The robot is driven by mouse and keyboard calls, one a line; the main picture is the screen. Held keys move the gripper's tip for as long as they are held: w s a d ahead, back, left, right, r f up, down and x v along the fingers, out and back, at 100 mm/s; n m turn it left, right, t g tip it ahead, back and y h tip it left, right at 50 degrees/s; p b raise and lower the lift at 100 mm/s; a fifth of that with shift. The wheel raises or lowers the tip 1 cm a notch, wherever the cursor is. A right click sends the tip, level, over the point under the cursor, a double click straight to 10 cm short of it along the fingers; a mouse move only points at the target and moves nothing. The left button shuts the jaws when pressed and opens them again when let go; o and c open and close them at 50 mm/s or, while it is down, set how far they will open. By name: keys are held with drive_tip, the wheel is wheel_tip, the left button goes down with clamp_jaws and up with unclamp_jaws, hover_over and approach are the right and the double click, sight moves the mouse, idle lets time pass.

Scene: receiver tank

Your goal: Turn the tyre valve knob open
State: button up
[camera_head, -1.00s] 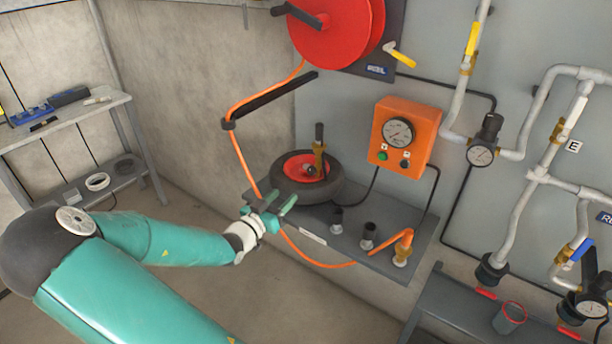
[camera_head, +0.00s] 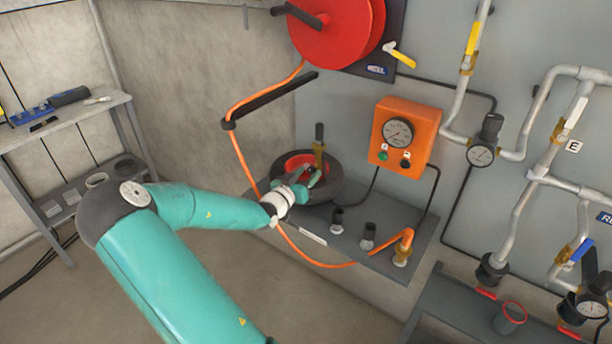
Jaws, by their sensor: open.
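A black tyre (camera_head: 331,187) with a red hub (camera_head: 295,163) lies on the grey wall shelf (camera_head: 345,245). A brass valve (camera_head: 319,160) with a dark upright handle (camera_head: 319,132) stands at the tyre. A small dark round part, which may be the valve knob (camera_head: 311,171), shows low beside the brass. My gripper (camera_head: 308,178) is open at the near side of the tyre, its green fingers reaching over the hub towards that dark part. The fingers partly cover the hub. I cannot tell whether they touch the knob.
An orange hose (camera_head: 233,150) hangs from a red reel (camera_head: 330,30) and passes below my gripper to the shelf. An orange gauge box (camera_head: 403,138) is on the wall to the right. Dark fittings (camera_head: 369,235) stand on the shelf. A workbench (camera_head: 70,125) is at the left.

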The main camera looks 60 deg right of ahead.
drive_tip(key=shift+c, duration=0.2)
drive_tip(key=c, duration=1)
drive_tip(key=shift+o, duration=0.2)
